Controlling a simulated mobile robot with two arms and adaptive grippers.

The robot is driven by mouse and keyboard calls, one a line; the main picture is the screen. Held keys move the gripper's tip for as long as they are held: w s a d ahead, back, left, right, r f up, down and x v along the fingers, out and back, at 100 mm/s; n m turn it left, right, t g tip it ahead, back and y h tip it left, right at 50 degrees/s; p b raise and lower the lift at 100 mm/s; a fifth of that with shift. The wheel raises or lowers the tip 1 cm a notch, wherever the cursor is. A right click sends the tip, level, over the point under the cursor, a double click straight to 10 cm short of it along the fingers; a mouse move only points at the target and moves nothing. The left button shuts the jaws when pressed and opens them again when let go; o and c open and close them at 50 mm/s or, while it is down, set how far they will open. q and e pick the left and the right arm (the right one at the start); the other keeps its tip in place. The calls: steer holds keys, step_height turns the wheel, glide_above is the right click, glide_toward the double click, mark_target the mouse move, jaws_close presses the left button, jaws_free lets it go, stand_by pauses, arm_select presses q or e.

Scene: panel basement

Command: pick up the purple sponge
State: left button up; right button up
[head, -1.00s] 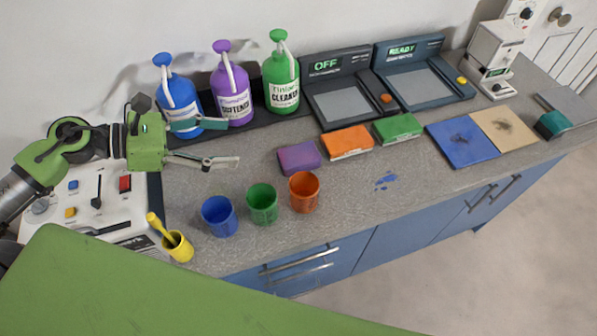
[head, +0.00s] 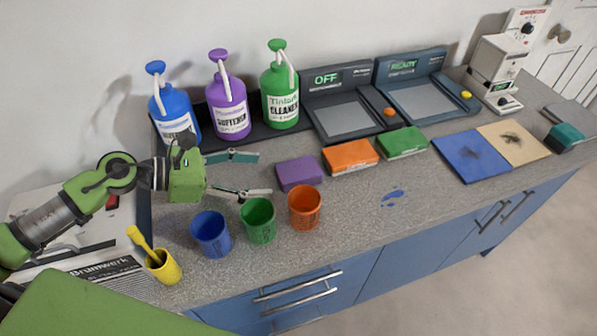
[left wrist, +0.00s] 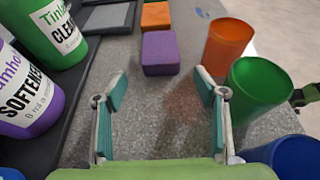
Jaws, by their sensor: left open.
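The purple sponge (head: 299,173) lies flat on the grey counter, left of an orange sponge (head: 350,156) and behind the cups. My left gripper (head: 256,174) is open and empty, low over the counter to the left of the purple sponge. In the left wrist view the purple sponge (left wrist: 160,53) lies ahead of the open fingers (left wrist: 164,90), roughly midway between them and apart from them.
A blue cup (head: 211,234), a green cup (head: 258,221) and an orange cup (head: 305,207) stand along the front. The blue bottle (head: 175,115), purple bottle (head: 229,108) and green bottle (head: 280,97) stand behind. A green sponge (head: 402,142) lies farther right.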

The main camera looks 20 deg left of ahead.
mark_target(278, 174)
arm_select(q)
steer(key=shift+x, duration=0.9)
steer(key=shift+w+d+p, duration=0.3)
steer(key=shift+d+p, duration=0.1)
steer(key=shift+p, duration=0.05)
steer(key=p+x, duration=0.1)
steer(key=x, duration=0.2)
steer(key=shift+w+d, duration=0.15)
steer(key=shift+d, duration=0.05)
steer(key=shift+w+d+f, duration=0.15)
steer(key=shift+d+f, duration=0.15)
steer(key=shift+f, duration=0.05)
steer(key=shift+c, duration=0.5)
steer(key=c, duration=0.7)
